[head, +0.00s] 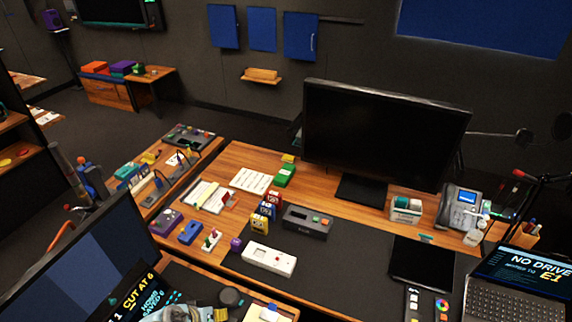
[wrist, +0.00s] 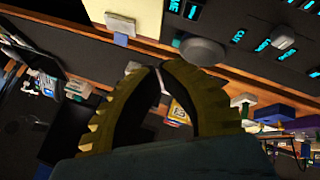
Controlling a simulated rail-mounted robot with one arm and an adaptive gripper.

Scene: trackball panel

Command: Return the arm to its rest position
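My gripper (wrist: 157,67) shows in the wrist view as two ridged, yellow-brown fingers. They curve together, and their tips nearly meet with nothing visible held between them. Beyond the tips is a grey dome like a trackball (wrist: 201,51), apart from the fingers. A dark round shape, which seems to be the same trackball (head: 231,297), shows at the bottom of the head view. A dark panel with cyan labels (wrist: 262,42) lies beside it in the wrist view.
A desk (head: 240,160) carries a large monitor (head: 385,130), a white box with buttons (head: 269,259), a dark box (head: 307,220), a phone (head: 461,206) and a laptop (head: 520,285). Another screen (head: 75,255) stands at left. A side desk (head: 150,210) holds several small devices.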

